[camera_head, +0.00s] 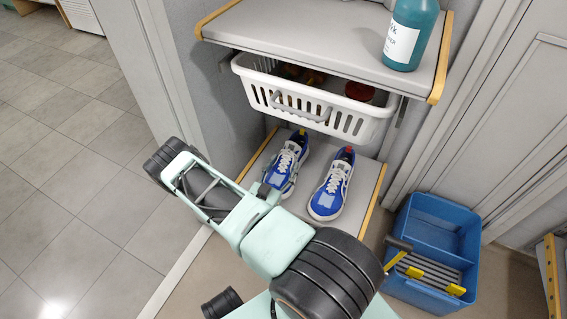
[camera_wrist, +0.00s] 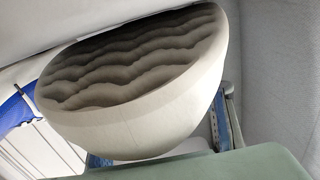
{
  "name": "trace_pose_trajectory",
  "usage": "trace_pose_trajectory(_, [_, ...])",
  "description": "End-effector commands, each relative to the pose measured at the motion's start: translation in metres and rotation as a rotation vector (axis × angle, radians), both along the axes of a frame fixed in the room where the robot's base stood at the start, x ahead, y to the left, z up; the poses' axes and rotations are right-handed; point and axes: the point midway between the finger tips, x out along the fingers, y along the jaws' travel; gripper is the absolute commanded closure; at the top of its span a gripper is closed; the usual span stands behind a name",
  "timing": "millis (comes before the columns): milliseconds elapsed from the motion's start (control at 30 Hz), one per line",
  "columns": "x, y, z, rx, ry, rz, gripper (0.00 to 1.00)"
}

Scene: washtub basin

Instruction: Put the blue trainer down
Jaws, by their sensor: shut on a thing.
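Two blue trainers with white soles and laces are at the low grey shelf. My gripper (camera_head: 277,188) is shut on the left blue trainer (camera_head: 291,155), at its near end. In the wrist view, that trainer's pale sole (camera_wrist: 140,125) with dark wavy tread fills the middle, between the fingers of my gripper (camera_wrist: 165,140). Whether this trainer touches the shelf or hangs just above it, I cannot tell. The other blue trainer (camera_head: 332,186) stands on the shelf to the right, apart from it. My gripper and wrist hide part of the held trainer.
A white slatted basket (camera_head: 315,110) hangs above the low shelf (camera_head: 360,205), under an upper shelf (camera_head: 320,40) with a teal bottle (camera_head: 410,35). A blue crate (camera_head: 430,210) with tools stands at the right. The tiled floor (camera_head: 70,130) at the left is clear.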

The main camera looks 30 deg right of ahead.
Motion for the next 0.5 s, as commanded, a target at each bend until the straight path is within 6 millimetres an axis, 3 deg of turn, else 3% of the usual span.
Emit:
trace_pose_trajectory(367, [0.0001, 0.0003, -0.0026, -0.002, -0.002, 0.001, 0.81])
trace_pose_trajectory(400, [0.0000, 0.0005, -0.0027, 0.000, -0.001, 0.001, 0.44])
trace_pose_trajectory(500, [0.0000, 0.0004, -0.0027, 0.000, -0.001, 0.001, 0.33])
